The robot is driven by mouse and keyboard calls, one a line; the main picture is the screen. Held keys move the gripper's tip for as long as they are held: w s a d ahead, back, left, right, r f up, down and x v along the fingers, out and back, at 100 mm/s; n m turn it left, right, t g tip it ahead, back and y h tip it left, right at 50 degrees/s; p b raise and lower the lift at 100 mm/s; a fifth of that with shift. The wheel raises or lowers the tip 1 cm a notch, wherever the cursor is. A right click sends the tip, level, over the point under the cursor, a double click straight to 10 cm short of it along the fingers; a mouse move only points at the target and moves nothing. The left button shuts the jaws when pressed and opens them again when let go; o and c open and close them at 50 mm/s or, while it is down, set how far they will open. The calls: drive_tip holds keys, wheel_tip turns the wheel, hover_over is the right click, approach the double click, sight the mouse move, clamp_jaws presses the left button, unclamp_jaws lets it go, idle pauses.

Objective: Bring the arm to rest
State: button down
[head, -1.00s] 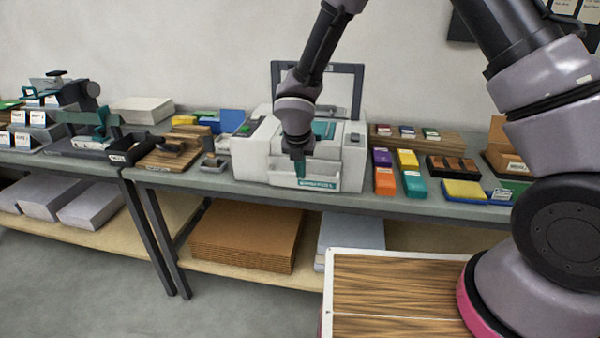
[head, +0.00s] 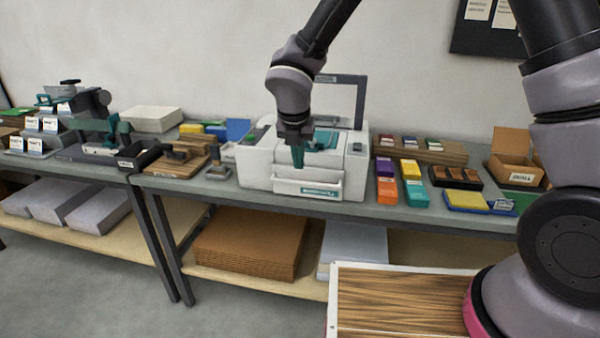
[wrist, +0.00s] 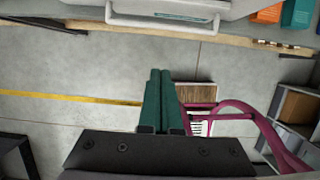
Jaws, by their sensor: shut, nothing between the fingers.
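My arm reaches in from the upper right in the head view, bent over the workbench. My gripper (head: 298,160) points down in front of the white machine (head: 258,160), which stands on the bench with its dark-framed lid raised. The two green fingers are together with nothing between them. In the wrist view, my gripper (wrist: 160,75) shows its closed green fingers over the floor, with the machine's front handle (wrist: 165,20) at the top. I cannot tell the exact gap between the fingers and the machine.
Right of the machine, coloured ink boxes (head: 386,190) and a dark tray (head: 455,177) stand on the bench. An open cardboard box (head: 514,160) is farther right. A wooden stamp board (head: 178,160) is to the left. Brown sheets (head: 250,237) lie on the lower shelf.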

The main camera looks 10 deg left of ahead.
drive_tip(key=w+d+r+m, duration=0.1)
drive_tip(key=d+r+m, duration=1.55)
drive_tip(key=d, duration=0.25)
drive_tip(key=s+d+r+m+t+y, duration=0.1)
drive_tip(key=s+d+r+m, duration=0.4)
drive_tip(key=m, duration=0.6)
drive_tip(key=s+d+r+m+t+y, duration=0.1)
drive_tip(key=s+d+r+m+t, duration=0.1)
drive_tip(key=s+d+r+m, duration=0.3)
drive_tip(key=s+d+m, duration=0.3)
drive_tip(key=d+m, duration=0.1)
drive_tip(key=m, duration=0.3)
drive_tip(key=shift+d+r+t, duration=0.3)
drive_tip(key=shift+d+t, duration=0.1)
